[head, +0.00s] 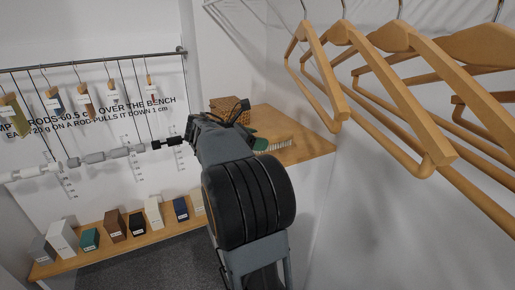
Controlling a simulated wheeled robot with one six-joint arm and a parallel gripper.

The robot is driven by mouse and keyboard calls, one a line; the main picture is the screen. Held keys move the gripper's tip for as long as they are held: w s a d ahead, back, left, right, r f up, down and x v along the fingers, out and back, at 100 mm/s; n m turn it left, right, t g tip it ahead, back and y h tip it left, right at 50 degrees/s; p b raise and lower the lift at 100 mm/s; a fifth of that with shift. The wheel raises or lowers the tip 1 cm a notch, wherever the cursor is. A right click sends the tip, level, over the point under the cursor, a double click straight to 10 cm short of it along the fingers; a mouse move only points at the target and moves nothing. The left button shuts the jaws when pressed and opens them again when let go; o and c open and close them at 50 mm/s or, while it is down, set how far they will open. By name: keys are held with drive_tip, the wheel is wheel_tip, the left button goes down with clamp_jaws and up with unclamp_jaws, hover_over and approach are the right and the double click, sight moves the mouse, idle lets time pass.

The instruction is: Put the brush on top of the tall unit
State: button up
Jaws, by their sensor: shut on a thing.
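The brush (275,146) shows just right of my gripper, with a green part and pale bristles. It is over the wooden top of the tall unit (312,147), near its front edge; I cannot tell whether it touches the top. My gripper (241,118) is above the left part of that top, shut on the brush. My wrist and arm hide the jaws' contact and the rest of the brush.
A woven basket (226,104) stands at the back of the top, behind my gripper. Wooden hangers (410,80) hang at the right. A low bench (110,248) holds several small boxes at lower left, below a rail (95,62) with hanging rods and tags.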

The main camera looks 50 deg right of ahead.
drive_tip(key=shift+d+f, duration=0.15)
drive_tip(key=shift+f, duration=0.75)
drive_tip(key=shift+d+f, duration=0.1)
drive_tip(key=shift+f, duration=0.8)
drive_tip(key=shift+f, duration=0.1)
drive_tip(key=shift+f, duration=0.1)
drive_tip(key=o, duration=1)
